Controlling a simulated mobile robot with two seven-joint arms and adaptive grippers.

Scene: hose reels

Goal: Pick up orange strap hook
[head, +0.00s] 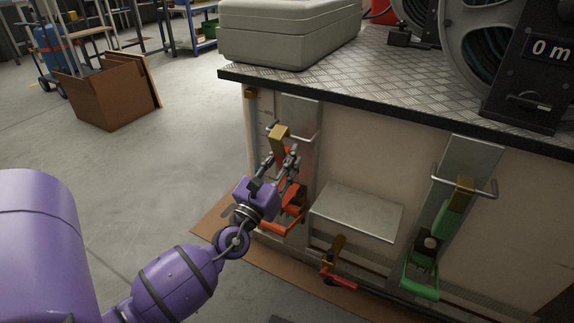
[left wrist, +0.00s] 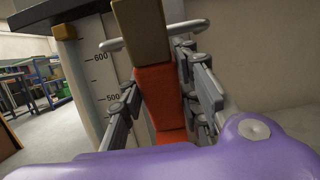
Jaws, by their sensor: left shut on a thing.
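The orange strap hook (head: 293,200) hangs upright against a metal plate at the left end of the cabinet front. Its brass-coloured top block (head: 278,134) sits at a silver bar. My left gripper (head: 281,156) is shut on the orange body just below that block. In the left wrist view, the orange strap hook (left wrist: 160,100) stands between the two fingers of the left gripper (left wrist: 158,75), with the brass block above. Whether the block still rests on the bar I cannot tell. The hook's lower part is partly hidden by my gripper. My right gripper is not in view.
A grey box (head: 356,217) juts from the cabinet. The cabinet top (head: 330,82) overhangs above my gripper. Open floor (head: 150,165) lies left.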

